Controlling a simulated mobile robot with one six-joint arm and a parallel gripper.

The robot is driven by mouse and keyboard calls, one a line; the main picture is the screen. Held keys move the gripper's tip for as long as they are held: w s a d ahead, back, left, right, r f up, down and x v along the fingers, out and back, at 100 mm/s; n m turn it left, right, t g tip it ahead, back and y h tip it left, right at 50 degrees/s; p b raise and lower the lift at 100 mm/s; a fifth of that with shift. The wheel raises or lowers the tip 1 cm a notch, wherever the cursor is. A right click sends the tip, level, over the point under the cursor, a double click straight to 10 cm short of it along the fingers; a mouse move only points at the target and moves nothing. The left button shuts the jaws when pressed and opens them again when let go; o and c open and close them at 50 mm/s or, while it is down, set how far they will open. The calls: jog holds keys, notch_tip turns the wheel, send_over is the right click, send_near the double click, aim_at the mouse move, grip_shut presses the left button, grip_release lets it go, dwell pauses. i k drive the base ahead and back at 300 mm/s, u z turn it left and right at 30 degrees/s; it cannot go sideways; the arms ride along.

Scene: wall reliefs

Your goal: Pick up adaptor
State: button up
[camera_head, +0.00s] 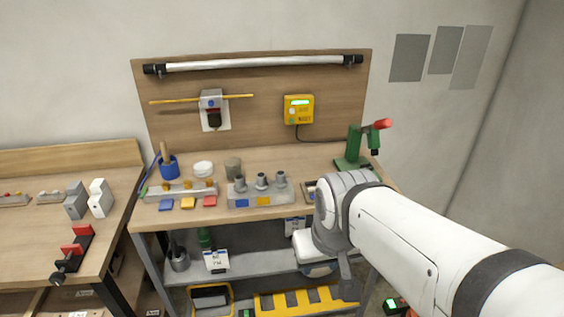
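No label marks the adaptor, and I cannot tell for sure which thing it is. Several small grey metal pieces (261,181) with narrow tops stand upright in a row on a grey holder (262,199) with blue and yellow labels, on the middle workbench (300,153). They may be adaptors. My white arm reaches in from the lower right. Its wrist covers the bench's front right corner, right of the holder. My gripper (346,280) points down in front of the bench, apart from the row. Its fingertips are not clear, and I see nothing held in it.
Left of the holder are blue, orange and red blocks (188,203), a blue cup (168,168) and round containers (203,168). A green press with a red handle (354,152) stands at the back right. Another bench (30,235) stands left.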

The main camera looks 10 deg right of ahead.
aim_at(280, 182)
jog(key=i, duration=1)
jog(key=z, duration=0.05)
